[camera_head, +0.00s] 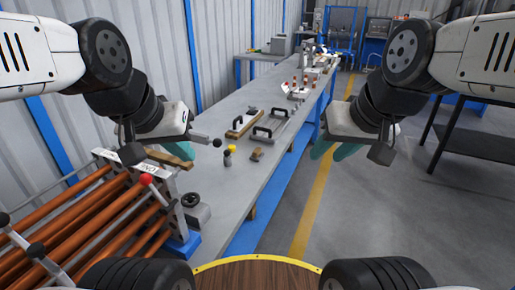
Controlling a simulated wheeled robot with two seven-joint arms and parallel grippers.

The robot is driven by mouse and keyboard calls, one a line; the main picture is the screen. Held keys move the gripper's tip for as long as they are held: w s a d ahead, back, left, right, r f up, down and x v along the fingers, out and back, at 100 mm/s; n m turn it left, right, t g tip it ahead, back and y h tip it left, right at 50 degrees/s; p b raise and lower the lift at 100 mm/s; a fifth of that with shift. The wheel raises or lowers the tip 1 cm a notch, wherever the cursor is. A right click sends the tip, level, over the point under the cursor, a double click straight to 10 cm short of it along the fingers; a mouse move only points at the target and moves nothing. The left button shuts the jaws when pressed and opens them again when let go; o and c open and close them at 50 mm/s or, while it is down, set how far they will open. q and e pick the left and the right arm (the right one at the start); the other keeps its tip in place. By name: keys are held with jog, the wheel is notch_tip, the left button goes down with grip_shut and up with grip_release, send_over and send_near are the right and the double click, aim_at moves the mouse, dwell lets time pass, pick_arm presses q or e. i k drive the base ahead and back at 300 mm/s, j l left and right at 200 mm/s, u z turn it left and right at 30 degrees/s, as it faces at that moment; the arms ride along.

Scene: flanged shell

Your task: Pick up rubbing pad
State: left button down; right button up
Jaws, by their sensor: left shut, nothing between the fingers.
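Several pad-like tools lie on the long grey workbench (225,180). One is a wooden block with a dark handle (242,123), two are grey plates with black handles (262,133), and one is a small brown piece (256,154). I cannot tell which is the rubbing pad. My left gripper (187,148) is shut and empty, above the bench's left edge and left of these tools. Its fingertips are partly hard to make out. My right gripper (334,152) hangs over the floor right of the bench, its teal fingers apart, with nothing seen between them.
A rack of orange-brown tubes (85,225) stands at the lower left, close to my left gripper. Small parts with yellow and black knobs (229,152) stand on the bench near it. A dark table (480,140) is at the right. The floor between is clear.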

aim_at(256, 156)
jog(key=i+l, duration=0.8)
jog(key=l, duration=0.15)
jog(key=i+l+u, duration=0.1)
jog(key=u, duration=0.3)
jog(key=i+l+u, duration=0.1)
jog(key=u, duration=0.25)
jog(key=l+u, duration=0.4)
jog(key=i+l+u, duration=0.1)
jog(key=u, duration=0.3)
